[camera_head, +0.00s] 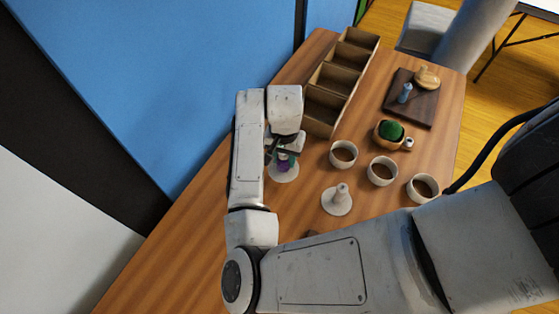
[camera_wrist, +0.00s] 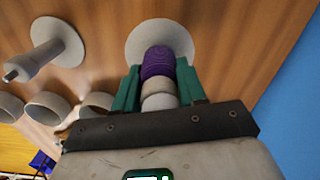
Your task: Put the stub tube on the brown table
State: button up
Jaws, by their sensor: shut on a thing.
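My gripper (camera_head: 284,151) points down near the left end of the brown table (camera_head: 185,245). In the wrist view its green fingers (camera_wrist: 159,70) are shut around a short stack. A pale, short tube piece (camera_wrist: 159,86), seemingly the stub tube, is nearest my palm, with a ribbed purple piece (camera_wrist: 158,62) beyond it. The purple piece (camera_head: 284,167) also shows in the head view. Below is a round white base (camera_wrist: 130,45), like that of the post stand beside it. I cannot tell whether the stack still sits on a post, or which piece bears the grip.
A white post stand (camera_head: 338,202) stands bare to the right. Several pale rings (camera_head: 381,171) lie beyond it. Farther back are a pot with a green ball (camera_head: 391,131), a dark board (camera_head: 420,113) with small items, and a long divided box (camera_head: 321,129). The table's lower left is clear.

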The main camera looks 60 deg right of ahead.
aim_at(280, 164)
jog(key=shift+w+d+f, duration=0.1)
jog(key=shift+w+f, duration=0.55)
jog(key=shift+f, duration=0.2)
jog(key=shift+w+f+p, duration=0.1)
jog(key=shift+f+p, duration=0.3)
jog(key=shift+f, duration=1.2)
jog(key=shift+f, duration=0.15)
jog(key=o, duration=1)
